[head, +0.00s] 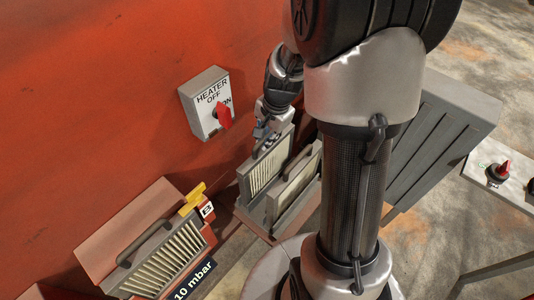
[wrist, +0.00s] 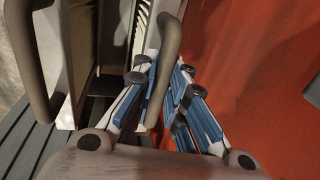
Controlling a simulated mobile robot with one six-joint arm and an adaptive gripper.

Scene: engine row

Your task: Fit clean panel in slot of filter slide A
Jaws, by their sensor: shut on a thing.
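My gripper (head: 263,130) is shut on the grey bar handle of a pale pleated panel (head: 262,174). This panel stands upright in a grey rack beside the red wall. In the wrist view my blue-padded fingers (wrist: 160,78) close around the handle (wrist: 171,45), and the panel's pleats show at the top. I cannot tell whether the panel is seated in the rack or slightly lifted. A filter slide (head: 165,262) marked B is at the lower left, with a pleated panel and handle in it. No slide marked A is identifiable.
A second panel (head: 298,185) stands in the rack beside the held one; its handle (wrist: 36,62) is left in the wrist view. A heater switch box (head: 205,103) with a red knob is on the wall above. A grey cabinet (head: 435,140) stands right, behind my arm.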

